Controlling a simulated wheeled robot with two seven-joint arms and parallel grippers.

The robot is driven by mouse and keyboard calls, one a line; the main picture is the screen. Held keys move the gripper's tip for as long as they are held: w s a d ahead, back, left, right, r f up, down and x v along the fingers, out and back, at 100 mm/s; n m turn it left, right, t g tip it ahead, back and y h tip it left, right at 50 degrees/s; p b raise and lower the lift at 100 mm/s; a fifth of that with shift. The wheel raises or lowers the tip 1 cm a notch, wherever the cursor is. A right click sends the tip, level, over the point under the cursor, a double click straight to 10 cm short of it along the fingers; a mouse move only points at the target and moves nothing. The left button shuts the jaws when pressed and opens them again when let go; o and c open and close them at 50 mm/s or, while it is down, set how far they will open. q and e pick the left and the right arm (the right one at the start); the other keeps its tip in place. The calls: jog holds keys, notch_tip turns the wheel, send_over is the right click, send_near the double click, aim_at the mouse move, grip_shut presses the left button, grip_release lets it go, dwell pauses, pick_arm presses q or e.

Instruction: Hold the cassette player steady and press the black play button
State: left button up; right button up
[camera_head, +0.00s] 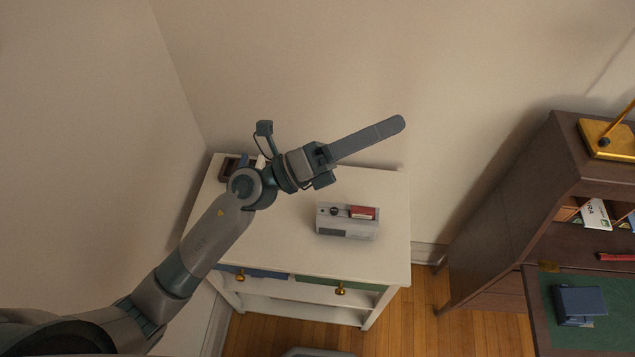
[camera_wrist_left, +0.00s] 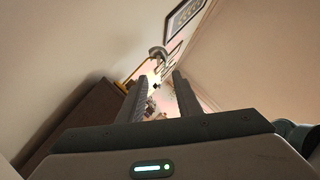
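The cassette player (camera_head: 346,228) is a small light grey box on the white cabinet's top, toward its right side. Its upper face has a red part (camera_head: 362,212) and a small dark round part (camera_head: 334,211). I cannot tell at this size which part is the black play button. My left gripper (camera_head: 398,124) is raised beyond the player, pointing right, empty and apart from it. In the left wrist view its two fingers (camera_wrist_left: 159,82) stand apart with a clear gap. The player does not show in that view. My right gripper is not in view.
The white cabinet (camera_head: 290,235) has bare top around the player. A small dark object (camera_head: 228,168) lies at its back left, partly behind my arm. Walls stand behind and left. A dark wooden desk (camera_head: 500,215) stands right, with a gold lamp base (camera_head: 606,140) and blue box (camera_head: 579,301).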

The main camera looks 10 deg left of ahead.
pick_arm(q)
notch_tip(320, 180, down, 14)
jog(key=s+d+m+g+y, duration=0.2)
jog(key=d+m+g+y, duration=0.1)
jog(key=m+g+y, duration=0.65)
jog(key=w+a+f+m+t+y, duration=0.1)
jog(key=w+a+f+y, duration=0.2)
jog(key=a, duration=0.4)
jog(key=w+a+f+m+t+y, duration=0.1)
jog(key=w+a+f+m+y, duration=0.1)
jog(key=a+f, duration=0.4)
jog(key=shift+w+a+y, duration=0.45)
jog(key=shift+w+y, duration=0.2)
jog(key=shift+y, duration=0.6)
jog(key=shift+m, duration=0.25)
